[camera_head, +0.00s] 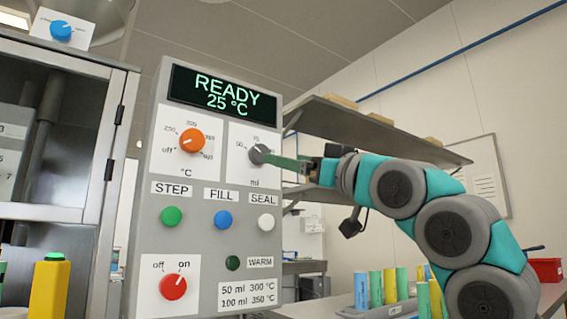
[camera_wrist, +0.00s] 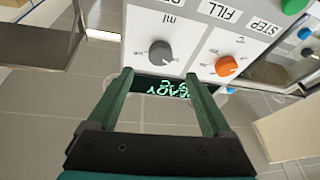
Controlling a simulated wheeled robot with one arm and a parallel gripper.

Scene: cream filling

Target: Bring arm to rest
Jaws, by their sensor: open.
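My gripper (camera_head: 275,160) is at the grey ml knob (camera_head: 258,153) on the control panel (camera_head: 200,140), at the end of my arm reaching in from the right. In the wrist view my gripper (camera_wrist: 158,76) is open, its two green fingers apart with nothing held between them. The grey knob (camera_wrist: 160,50) shows just beyond the gap between the fingertips. I cannot tell whether a finger touches it. The display (camera_head: 222,92) reads READY 25 °C. The orange °C knob (camera_head: 192,140) is left of the grey one.
Green, blue and white buttons (camera_head: 223,220) and a red off/on knob (camera_head: 173,287) sit lower on the panel. A metal-framed cabinet (camera_head: 118,130) stands left. Shelves (camera_head: 350,122) hang behind my arm. Several coloured cylinders (camera_head: 376,288) stand low at the right.

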